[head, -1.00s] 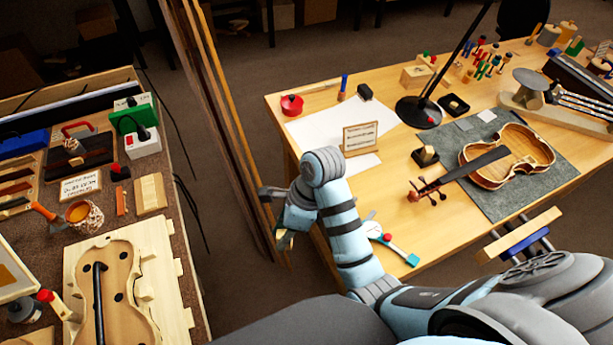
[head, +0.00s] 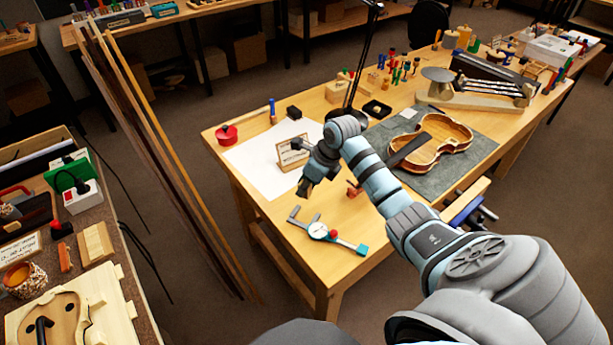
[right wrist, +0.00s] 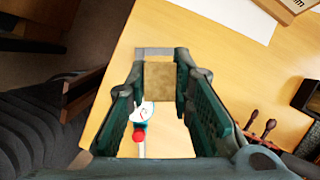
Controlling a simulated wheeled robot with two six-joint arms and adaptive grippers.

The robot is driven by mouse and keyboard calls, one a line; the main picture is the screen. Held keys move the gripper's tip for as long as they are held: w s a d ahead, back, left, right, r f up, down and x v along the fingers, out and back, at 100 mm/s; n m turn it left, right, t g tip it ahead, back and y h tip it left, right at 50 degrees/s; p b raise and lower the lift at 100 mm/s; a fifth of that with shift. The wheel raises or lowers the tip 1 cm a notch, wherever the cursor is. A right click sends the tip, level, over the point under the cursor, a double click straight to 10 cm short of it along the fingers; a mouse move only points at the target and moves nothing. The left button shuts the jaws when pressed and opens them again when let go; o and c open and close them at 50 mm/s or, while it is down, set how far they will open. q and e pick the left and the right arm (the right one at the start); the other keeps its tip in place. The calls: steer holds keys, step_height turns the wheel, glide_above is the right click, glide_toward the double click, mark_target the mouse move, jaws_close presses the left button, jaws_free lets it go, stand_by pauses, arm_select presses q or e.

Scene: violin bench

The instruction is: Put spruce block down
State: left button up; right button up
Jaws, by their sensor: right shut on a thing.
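My right gripper (head: 305,186) hangs over the near left part of the violin bench (head: 262,205), left of the violin. In the right wrist view its two green fingers (right wrist: 160,70) are shut on a small tan-brown block, the spruce block (right wrist: 159,83), held between the fingertips. The bench top shows below it; I cannot tell the exact gap. In the head view the block is hidden or too small to tell. My left gripper is not in view.
A dial caliper (head: 318,230) lies on the bench near the gripper. A small framed sign (head: 292,154) stands on white paper (head: 255,158) behind it. The violin body (head: 440,140) lies on a grey mat (head: 478,150) at right. Bare wood shows around the caliper.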

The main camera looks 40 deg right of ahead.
mark_target(306, 198)
step_height(306, 198, down, 5)
steer(key=shift+s+r+b, duration=0.1)
steer(key=shift+s+b, duration=0.05)
steer(key=shift+b, duration=0.3)
steer(key=f, duration=0.1)
steer(key=f+b, duration=0.1)
steer(key=f, duration=0.2)
steer(key=shift+w+f, duration=0.25)
steer(key=shift+w, duration=0.15)
steer(key=shift+f, duration=0.35)
steer(key=shift+s+r, duration=0.15)
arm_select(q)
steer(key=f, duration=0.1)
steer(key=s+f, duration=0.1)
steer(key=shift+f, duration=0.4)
arm_select(e)
steer(key=o, duration=0.8)
steer(key=shift+o, duration=0.2)
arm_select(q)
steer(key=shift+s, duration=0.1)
